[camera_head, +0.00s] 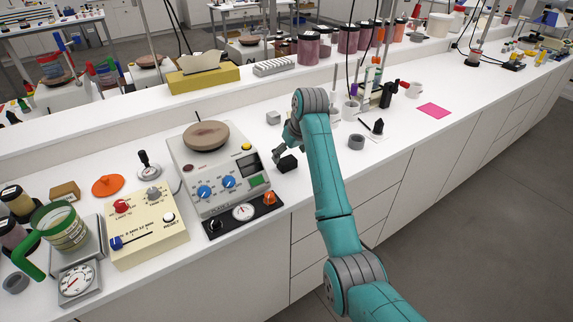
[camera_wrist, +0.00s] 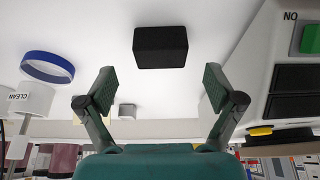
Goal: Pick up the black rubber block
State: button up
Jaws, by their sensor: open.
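The black rubber block (camera_head: 287,164) lies on the white bench, to the right of the grey control box with the brown disc on top. In the wrist view the block (camera_wrist: 160,47) is a dark box at upper centre, ahead of the fingertips and apart from them. My gripper (camera_wrist: 160,88) is open, with its two fingers spread wide and nothing between them. In the head view my gripper (camera_head: 281,153) is close to the block, partly hidden by my teal arm.
The grey control box (camera_head: 222,170) stands close on the left. A small grey cube (camera_head: 273,118) sits behind the block. A grey ring (camera_head: 356,142) and a pink sheet (camera_head: 434,110) lie to the right. A blue ring (camera_wrist: 47,67) shows in the wrist view.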

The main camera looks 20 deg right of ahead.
aim_at(287, 160)
jog(key=x, duration=0.4)
jog(key=shift+s+f, duration=0.1)
jog(key=shift+c, duration=0.3)
jog(key=c, duration=1.2)
notch_tip(287, 160, up, 10)
jog(key=shift+r, duration=0.1)
